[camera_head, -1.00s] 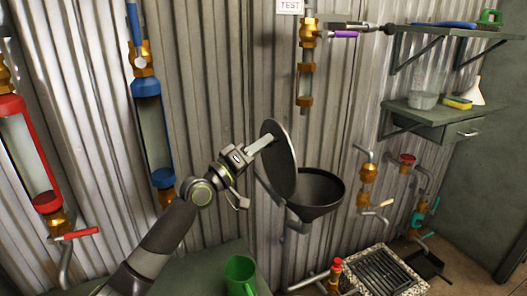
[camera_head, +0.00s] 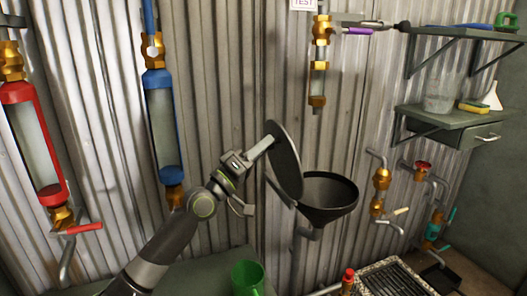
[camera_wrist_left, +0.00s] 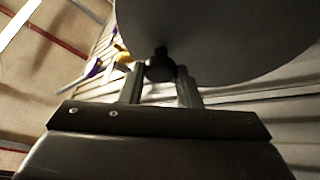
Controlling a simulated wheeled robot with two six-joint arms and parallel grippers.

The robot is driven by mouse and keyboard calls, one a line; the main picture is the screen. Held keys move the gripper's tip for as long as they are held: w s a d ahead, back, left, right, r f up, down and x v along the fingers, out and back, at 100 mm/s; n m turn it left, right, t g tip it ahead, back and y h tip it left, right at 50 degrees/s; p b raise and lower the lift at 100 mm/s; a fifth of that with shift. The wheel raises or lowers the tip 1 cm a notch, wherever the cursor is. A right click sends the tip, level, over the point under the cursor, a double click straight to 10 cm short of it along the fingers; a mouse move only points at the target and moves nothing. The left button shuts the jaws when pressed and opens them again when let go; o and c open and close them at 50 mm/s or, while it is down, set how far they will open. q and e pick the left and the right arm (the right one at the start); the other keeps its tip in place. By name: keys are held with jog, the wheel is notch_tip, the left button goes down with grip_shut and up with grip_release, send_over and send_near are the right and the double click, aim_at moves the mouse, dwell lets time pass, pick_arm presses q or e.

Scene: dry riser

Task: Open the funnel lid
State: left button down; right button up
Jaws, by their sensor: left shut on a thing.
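The funnel lid (camera_head: 286,160) is a dark round disc, standing steeply tilted up at the left side of the funnel. The black funnel (camera_head: 328,197) is on the corrugated wall, with its mouth uncovered. My left gripper (camera_head: 262,150) reaches the lid from the left. In the left wrist view, the gripper (camera_wrist_left: 160,80) is shut on a small dark knob (camera_wrist_left: 160,66) on the lid, and the lid's grey face (camera_wrist_left: 215,35) fills the top. My right gripper is not in view.
A green mug (camera_head: 247,278) stands on the dark surface below my left arm. Blue (camera_head: 160,120) and red (camera_head: 32,135) framed sight tubes are on the wall at left. A shelf with a drawer (camera_head: 470,128) is at right. A floor grate (camera_head: 395,279) lies below.

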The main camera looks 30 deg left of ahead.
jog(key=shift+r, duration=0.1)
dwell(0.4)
pick_arm(q)
jog(key=c, duration=1.1)
grip_release()
jog(key=shift+o, duration=0.2)
jog(key=shift+s+f, duration=0.1)
jog(key=b+v, duration=0.3)
jog(key=v, duration=1.4)
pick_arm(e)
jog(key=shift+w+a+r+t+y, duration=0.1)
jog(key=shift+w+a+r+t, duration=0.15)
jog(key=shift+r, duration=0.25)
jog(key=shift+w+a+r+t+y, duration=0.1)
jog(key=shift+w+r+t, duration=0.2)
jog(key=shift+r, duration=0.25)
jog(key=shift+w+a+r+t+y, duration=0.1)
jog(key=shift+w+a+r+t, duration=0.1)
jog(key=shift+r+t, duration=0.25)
pick_arm(q)
jog(key=shift+s+a, duration=0.1)
